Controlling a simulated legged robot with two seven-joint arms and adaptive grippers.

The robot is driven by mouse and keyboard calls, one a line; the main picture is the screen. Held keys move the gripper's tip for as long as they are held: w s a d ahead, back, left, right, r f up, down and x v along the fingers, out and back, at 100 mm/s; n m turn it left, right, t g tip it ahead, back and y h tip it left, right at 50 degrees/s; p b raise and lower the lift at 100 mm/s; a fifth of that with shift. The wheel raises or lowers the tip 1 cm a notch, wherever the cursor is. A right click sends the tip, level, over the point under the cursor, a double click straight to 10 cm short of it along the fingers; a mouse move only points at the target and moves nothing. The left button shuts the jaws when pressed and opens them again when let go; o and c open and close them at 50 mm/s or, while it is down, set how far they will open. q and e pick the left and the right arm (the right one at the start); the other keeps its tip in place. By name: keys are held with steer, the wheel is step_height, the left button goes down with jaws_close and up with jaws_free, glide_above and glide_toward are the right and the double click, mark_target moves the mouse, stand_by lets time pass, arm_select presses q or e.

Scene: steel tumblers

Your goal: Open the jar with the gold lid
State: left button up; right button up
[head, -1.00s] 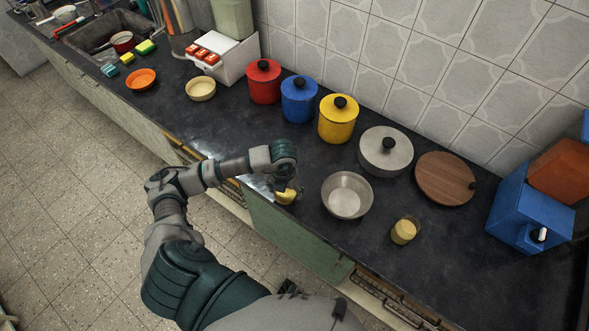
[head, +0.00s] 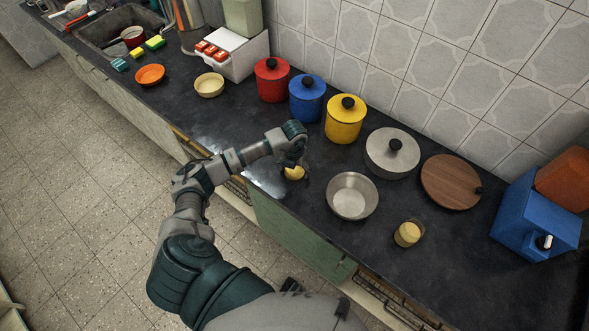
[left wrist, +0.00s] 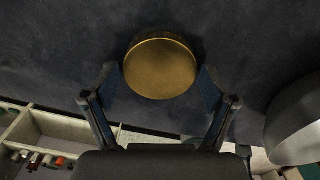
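In the head view the lid (head: 294,174) is a small yellow patch, partly covered by my left gripper (head: 297,165). My right gripper is not in view.
The steel bowl (head: 352,196) stands right of my left gripper. Red (head: 272,82), blue (head: 307,101) and yellow (head: 344,122) canisters, a grey pot (head: 391,156) and a wooden disc (head: 450,184) line the back.

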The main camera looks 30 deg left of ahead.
arm_select(q)
steer(key=shift+o, duration=0.7)
steer(key=shift+d, duration=0.2)
steer(key=shift+d+r, duration=0.1)
steer(key=shift+r, duration=0.05)
